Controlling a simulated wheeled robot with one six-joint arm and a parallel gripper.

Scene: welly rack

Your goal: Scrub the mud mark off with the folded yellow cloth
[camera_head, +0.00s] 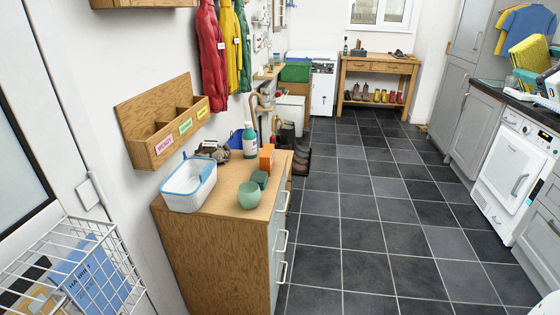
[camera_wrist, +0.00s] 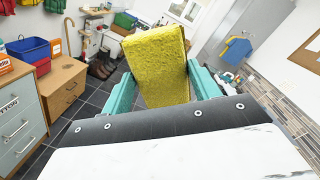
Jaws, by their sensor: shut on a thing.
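The folded yellow cloth (camera_head: 530,54) is at the right edge of the head view, held upright and tilted. It also fills the upper middle of the wrist view (camera_wrist: 158,62). My gripper (camera_head: 528,76), with teal fingers, is shut on the cloth; in the wrist view its fingers (camera_wrist: 162,85) flank the cloth on both sides. The cloth appears raised above the dark worktop (camera_head: 492,93), touching nothing else that I can see. I cannot make out a mud mark in either view.
A white appliance (camera_head: 514,175) stands under the worktop. The tiled floor (camera_head: 380,220) between is clear.

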